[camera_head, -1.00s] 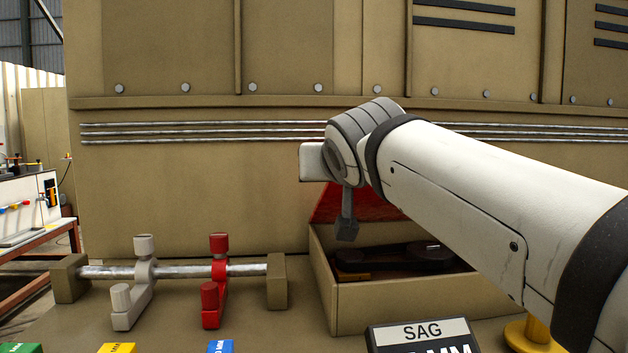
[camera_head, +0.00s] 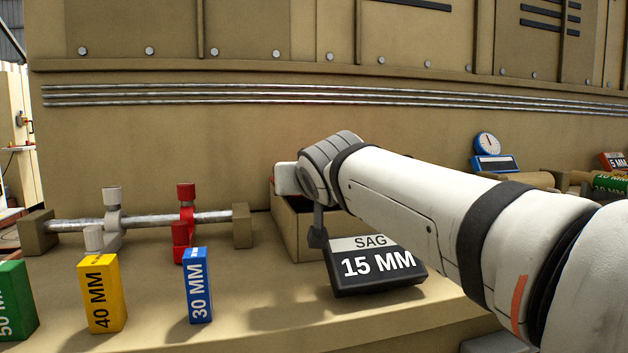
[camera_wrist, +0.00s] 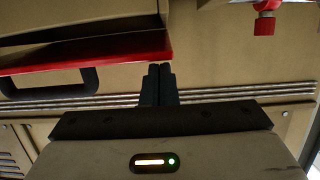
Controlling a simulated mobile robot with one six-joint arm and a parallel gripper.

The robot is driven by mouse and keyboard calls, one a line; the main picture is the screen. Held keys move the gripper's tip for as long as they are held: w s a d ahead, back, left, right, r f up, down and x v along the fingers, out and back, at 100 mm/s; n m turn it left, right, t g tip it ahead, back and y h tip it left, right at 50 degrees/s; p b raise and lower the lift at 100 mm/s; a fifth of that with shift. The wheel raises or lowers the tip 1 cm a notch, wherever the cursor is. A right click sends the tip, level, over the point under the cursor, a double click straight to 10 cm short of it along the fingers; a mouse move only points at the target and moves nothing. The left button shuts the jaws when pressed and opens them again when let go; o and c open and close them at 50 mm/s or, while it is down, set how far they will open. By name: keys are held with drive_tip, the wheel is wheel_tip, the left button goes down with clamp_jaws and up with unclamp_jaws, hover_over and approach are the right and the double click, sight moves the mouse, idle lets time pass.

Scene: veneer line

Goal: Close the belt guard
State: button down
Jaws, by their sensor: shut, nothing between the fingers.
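The belt guard is a tan box (camera_head: 288,228) at the foot of the tan machine wall, largely hidden behind my arm in the head view. Its red lid (camera_wrist: 120,58) shows at the upper left of the upside-down wrist view, with a black handle (camera_wrist: 50,84) along its edge. The lid stands open, but its exact angle is unclear. My gripper (camera_wrist: 158,70) is shut and empty. Its fingertips overlap the lid's right end in the wrist view; I cannot tell whether they touch.
A black "SAG 15 MM" block (camera_head: 376,266) stands in front of the box. Red (camera_head: 186,215) and white (camera_head: 112,222) levers sit on a rod to the left. Blue (camera_head: 198,285), yellow (camera_head: 103,292) and green (camera_head: 15,300) blocks line the front. A blue gauge (camera_head: 490,150) is at right.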

drive_tip(key=shift+s+a+r, duration=0.1)
drive_tip(key=shift+s+a, duration=0.15)
drive_tip(key=shift+a, duration=0.2)
drive_tip(key=shift+w, duration=0.1)
idle(0.9)
drive_tip(key=shift+r, duration=0.15)
